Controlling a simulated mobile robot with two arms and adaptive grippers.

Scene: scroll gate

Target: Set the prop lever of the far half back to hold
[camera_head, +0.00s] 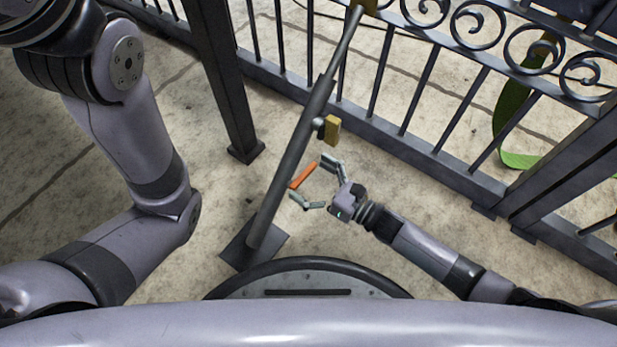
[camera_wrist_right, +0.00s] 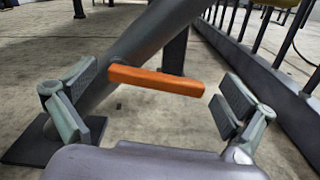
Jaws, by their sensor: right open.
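The orange prop lever (camera_head: 303,175) sticks out from the dark slanted prop tube (camera_head: 287,170). In the right wrist view the lever (camera_wrist_right: 155,80) lies roughly level across the gap between my fingers, its left end at the tube (camera_wrist_right: 150,42). My right gripper (camera_head: 322,184) is open, its fingers spread on either side of the lever's outer end; in the wrist view the fingers (camera_wrist_right: 152,104) show apart from it. I cannot tell how deep the lever sits between them. My left arm shows at the left, but its gripper is out of view.
The dark iron gate with scrolls (camera_head: 450,30) runs behind the prop. A dark post (camera_head: 222,75) stands left of it. The tube ends on a foot plate (camera_head: 268,250). Pale paving (camera_head: 400,190) lies open right of the prop.

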